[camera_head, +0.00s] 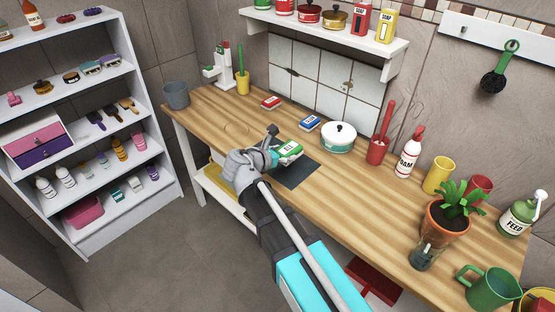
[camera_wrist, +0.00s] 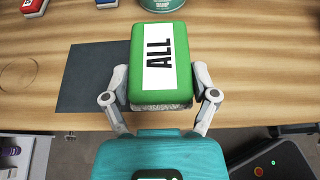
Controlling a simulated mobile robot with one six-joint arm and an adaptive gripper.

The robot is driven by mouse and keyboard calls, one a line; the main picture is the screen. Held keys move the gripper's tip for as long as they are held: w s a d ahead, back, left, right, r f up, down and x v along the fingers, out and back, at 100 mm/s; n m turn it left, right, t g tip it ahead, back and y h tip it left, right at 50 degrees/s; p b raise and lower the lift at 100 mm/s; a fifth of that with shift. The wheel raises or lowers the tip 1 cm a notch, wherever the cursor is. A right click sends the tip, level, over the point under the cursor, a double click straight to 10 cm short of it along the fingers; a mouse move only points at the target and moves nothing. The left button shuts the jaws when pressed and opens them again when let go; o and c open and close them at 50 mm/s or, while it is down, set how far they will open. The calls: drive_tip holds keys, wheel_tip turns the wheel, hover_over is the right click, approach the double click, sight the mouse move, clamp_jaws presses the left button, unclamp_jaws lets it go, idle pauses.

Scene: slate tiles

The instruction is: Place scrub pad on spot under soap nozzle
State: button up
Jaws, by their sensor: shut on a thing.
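My gripper (camera_head: 275,157) is shut on a green scrub pad (camera_head: 290,149) with a white label reading ALL and a grey rough underside. In the wrist view the pad (camera_wrist: 175,92) sits between both fingers, one on each side. It is over the table beside a dark grey square mat (camera_head: 296,171), which also shows in the wrist view (camera_wrist: 90,80). A white stand with red and green parts (camera_head: 217,68), perhaps the soap dispenser, is at the far left end of the table. I cannot make out its nozzle or a spot under it.
A red pad (camera_head: 271,103), a blue pad (camera_head: 310,123) and a white-lidded pot (camera_head: 339,137) stand behind the pad. A yellow cup (camera_head: 243,85) and a grey bucket (camera_head: 176,95) are at the left. A faint ring (camera_head: 236,129) marks clear wood.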

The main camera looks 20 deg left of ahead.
drive_tip(key=w+a+f+b, duration=0.2)
drive_tip(key=w, duration=0.1)
drive_tip(key=w+a+f+b, duration=0.2)
drive_tip(key=w+f+b, duration=0.1)
drive_tip(key=w+a+f+b, duration=0.2)
drive_tip(key=w+f, duration=0.1)
drive_tip(key=shift+d, duration=0.1)
idle(0.4)
drive_tip(key=shift+w+a+f+b, duration=0.15)
drive_tip(key=shift+w+f+b, duration=0.05)
drive_tip(key=shift+f+b, duration=0.3)
drive_tip(key=shift+w+a+f+b, duration=0.15)
drive_tip(key=shift+f+b, duration=0.2)
drive_tip(key=shift+b, duration=0.2)
drive_tip(key=shift+f+b, duration=1.15)
drive_tip(key=shift+f, duration=0.1)
drive_tip(key=o, duration=1)
